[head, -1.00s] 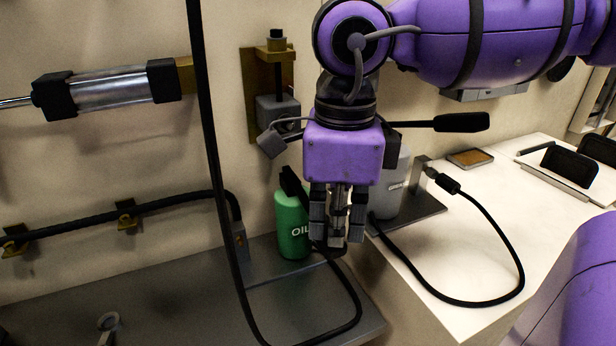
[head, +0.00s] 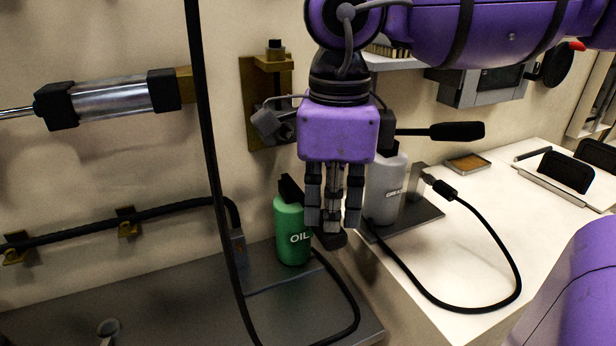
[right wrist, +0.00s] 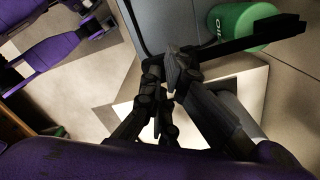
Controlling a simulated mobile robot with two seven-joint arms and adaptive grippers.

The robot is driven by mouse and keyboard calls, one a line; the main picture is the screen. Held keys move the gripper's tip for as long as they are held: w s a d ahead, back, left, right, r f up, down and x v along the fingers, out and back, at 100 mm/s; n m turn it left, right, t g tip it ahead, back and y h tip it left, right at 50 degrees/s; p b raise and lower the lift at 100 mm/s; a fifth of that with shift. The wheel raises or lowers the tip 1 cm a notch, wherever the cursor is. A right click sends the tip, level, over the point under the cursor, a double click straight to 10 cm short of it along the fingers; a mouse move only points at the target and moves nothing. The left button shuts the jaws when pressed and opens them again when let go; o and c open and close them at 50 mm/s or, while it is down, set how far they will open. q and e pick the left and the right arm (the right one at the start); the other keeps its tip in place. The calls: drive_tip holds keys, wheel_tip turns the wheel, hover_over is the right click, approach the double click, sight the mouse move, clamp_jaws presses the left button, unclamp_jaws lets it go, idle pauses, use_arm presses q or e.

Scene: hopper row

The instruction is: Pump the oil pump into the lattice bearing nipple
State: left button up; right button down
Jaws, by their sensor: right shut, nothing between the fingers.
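The oil pump is a green bottle (head: 292,232) marked OIL with a black top, standing on the grey bench. A black bar, apparently its lever, runs from the top behind my right gripper; its dark end shows below the fingers. My right gripper (head: 332,222) points down, shut and empty, just right of the bottle. In the right wrist view the green bottle (right wrist: 240,27) lies at the top right, and the black bar reaches towards the fingertips (right wrist: 168,72). I cannot tell whether they touch. I cannot make out the lattice bearing nipple. My left gripper is not in view.
A grey bottle (head: 386,195) marked GREASE stands close on the right, on a dark plate. A brass bracket (head: 262,90) is on the wall behind my wrist. Black hoses hang in front and loop over the bench (head: 190,312). The white counter (head: 475,240) is mostly clear.

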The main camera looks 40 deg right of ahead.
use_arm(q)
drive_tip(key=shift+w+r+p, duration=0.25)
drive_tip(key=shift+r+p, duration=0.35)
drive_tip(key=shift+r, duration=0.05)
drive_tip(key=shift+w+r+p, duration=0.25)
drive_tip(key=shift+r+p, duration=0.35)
use_arm(e)
wheel_tip(320, 180, up, 8)
drive_tip(key=w, duration=0.2)
drive_tip(key=shift+d+f, duration=0.25)
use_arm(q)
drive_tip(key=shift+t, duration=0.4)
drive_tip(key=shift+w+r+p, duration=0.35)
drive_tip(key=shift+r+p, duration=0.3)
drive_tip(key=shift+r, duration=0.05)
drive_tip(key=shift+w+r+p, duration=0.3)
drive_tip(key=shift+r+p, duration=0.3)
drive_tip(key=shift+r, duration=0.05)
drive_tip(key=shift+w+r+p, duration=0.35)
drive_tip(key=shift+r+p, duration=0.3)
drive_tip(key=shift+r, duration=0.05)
use_arm(e)
wheel_tip(320, 180, up, 7)
